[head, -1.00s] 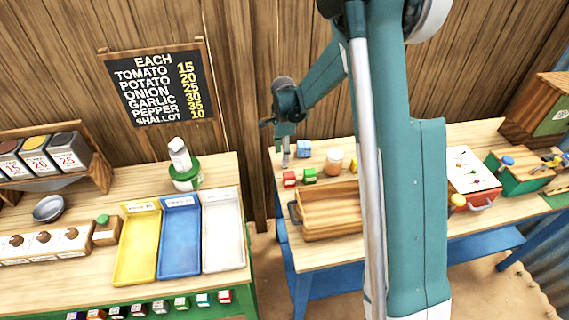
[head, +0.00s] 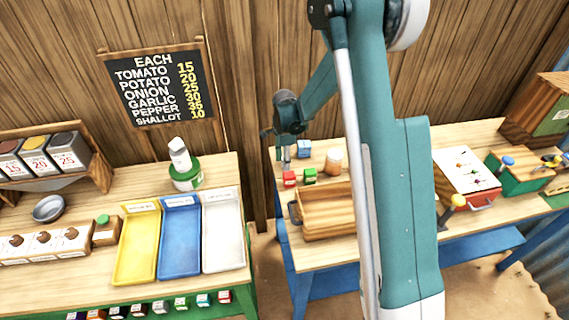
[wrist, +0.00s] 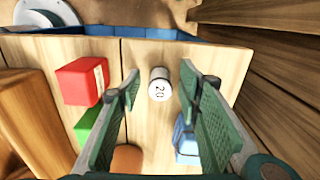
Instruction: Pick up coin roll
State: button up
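The coin roll (wrist: 159,90) is a small white-grey cylinder marked 20. In the wrist view it stands on the wooden table, seen from above, between the two green finger pads. My gripper (wrist: 160,80) is open, with a visible gap on each side of the roll. In the head view my gripper (head: 286,153) points down over the left end of the right-hand table. It largely covers the roll there, so the height of the fingertips over the table is hard to tell.
A red block (head: 289,178), a green block (head: 310,175), a blue block (head: 304,148) and an orange-white jar (head: 333,161) are close by. A wooden tray (head: 325,228) lies in front. The plank wall (head: 240,60) rises behind.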

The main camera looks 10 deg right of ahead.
jog(key=c, duration=1.1)
jog(key=shift+r, duration=0.15)
jog(key=shift+r, duration=4.9)
